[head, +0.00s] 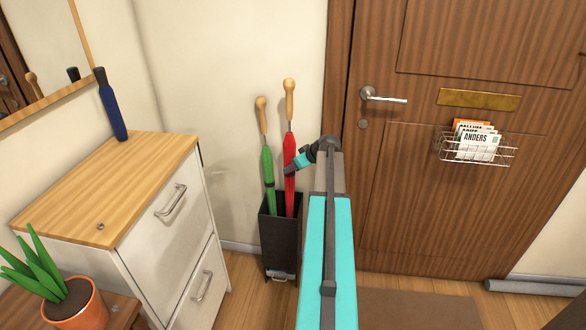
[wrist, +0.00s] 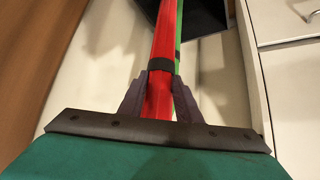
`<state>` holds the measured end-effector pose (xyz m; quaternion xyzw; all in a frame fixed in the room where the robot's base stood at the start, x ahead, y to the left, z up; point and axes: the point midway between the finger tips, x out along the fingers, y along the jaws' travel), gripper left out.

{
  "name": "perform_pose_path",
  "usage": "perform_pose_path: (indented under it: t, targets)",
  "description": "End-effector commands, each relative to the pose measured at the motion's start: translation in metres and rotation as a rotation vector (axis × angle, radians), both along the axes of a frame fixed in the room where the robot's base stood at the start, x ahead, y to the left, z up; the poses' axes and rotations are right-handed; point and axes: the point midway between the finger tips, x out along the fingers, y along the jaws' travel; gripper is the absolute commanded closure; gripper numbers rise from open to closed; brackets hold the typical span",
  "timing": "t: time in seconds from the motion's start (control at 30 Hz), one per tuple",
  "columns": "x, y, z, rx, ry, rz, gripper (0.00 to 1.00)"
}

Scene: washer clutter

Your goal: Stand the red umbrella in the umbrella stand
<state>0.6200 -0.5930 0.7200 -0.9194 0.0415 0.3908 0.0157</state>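The red umbrella (head: 289,170) is upright with its wooden handle up. Its lower part goes into the mouth of the black umbrella stand (head: 281,246), and its tip is hidden there. A green umbrella (head: 268,175) stands in the same stand, just left of the red one. My gripper (head: 291,171) is at the red umbrella's middle, above the stand's rim. In the wrist view the two dark fingers (wrist: 159,92) press on both sides of the red shaft (wrist: 159,100), shut on it. The stand (wrist: 203,16) and the green umbrella (wrist: 178,58) show beyond.
A white cabinet (head: 165,232) with a wooden top is left of the stand. A blue umbrella (head: 112,105) leans at its back, and a potted plant (head: 78,300) is at lower left. A wooden door (head: 430,200) with a wire letter basket (head: 476,156) is at right.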

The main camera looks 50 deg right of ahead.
Motion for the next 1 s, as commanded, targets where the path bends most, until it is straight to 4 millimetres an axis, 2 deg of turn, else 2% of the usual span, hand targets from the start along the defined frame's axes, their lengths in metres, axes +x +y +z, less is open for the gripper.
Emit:
perform_pose_path:
  t: [0.03,0.13,0.57,0.77,1.0]
  targets:
    - [0.0,0.0,0.001,-0.001,-0.002,-0.001,0.63]
    - [0.0,0.0,0.001,-0.001,-0.001,-0.001,0.48]
    - [-0.003,0.0,0.003,-0.001,0.0,-0.001,0.48]
    - [-0.016,0.002,0.015,0.0,0.0,-0.001,0.48]
    - [-0.042,0.004,0.042,-0.002,-0.001,-0.002,0.48]
